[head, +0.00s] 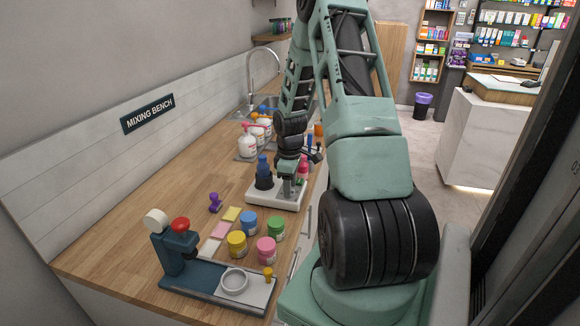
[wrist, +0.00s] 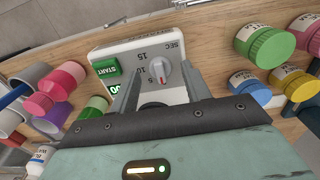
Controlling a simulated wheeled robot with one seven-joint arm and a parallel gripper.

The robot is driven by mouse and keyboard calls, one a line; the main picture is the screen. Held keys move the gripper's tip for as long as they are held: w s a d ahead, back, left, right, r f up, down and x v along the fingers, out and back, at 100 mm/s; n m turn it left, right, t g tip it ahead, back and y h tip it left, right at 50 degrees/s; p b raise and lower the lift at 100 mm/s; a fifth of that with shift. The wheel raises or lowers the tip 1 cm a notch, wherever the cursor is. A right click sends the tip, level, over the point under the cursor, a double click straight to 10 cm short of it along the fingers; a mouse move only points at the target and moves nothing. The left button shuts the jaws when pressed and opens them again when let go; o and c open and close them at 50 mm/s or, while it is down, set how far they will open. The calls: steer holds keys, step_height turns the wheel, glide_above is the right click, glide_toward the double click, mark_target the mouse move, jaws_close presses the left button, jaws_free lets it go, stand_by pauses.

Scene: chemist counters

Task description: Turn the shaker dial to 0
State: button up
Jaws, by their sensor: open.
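The shaker (head: 262,193) is a white box on the wooden bench, with a dark blue bottle (head: 263,178) on it. In the wrist view its white panel (wrist: 130,57) carries a round pale grey dial (wrist: 161,69) with a small red mark, a printed scale with 15, 10 and 5, and SEC. A green START button (wrist: 107,69) and a partly covered green display (wrist: 114,87) sit beside the dial. My gripper (wrist: 162,69) is open, its fingers on either side of the dial in this view. I cannot tell whether they touch it. The 0 label is not visible.
Coloured jars (head: 249,222) and a dark blue press-like device (head: 175,255) stand on the nearer bench. Pink and purple pieces (wrist: 67,77) and several jars (wrist: 265,45) flank the shaker in the wrist view. White bottles (head: 247,146) stand behind it.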

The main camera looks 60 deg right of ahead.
step_height(320, 180, up, 17)
steer(key=b, duration=0.2)
steer(key=shift+f, duration=0.1)
stand_by(0.6)
steer(key=w+a+n, duration=0.1)
steer(key=w+a, duration=0.1)
steer(key=a, duration=1.3)
steer(key=w+a+n, duration=0.1)
steer(key=w+a, duration=0.2)
steer(key=a, duration=1.2)
steer(key=s+a+f+n, duration=0.1)
steer(key=s+a+n, duration=0.1)
steer(key=s+a, duration=1.7)
steer(key=shift+a+f+y, duration=0.15)
steer(key=shift+a+y, duration=0.15)
steer(key=shift+a, duration=0.25)
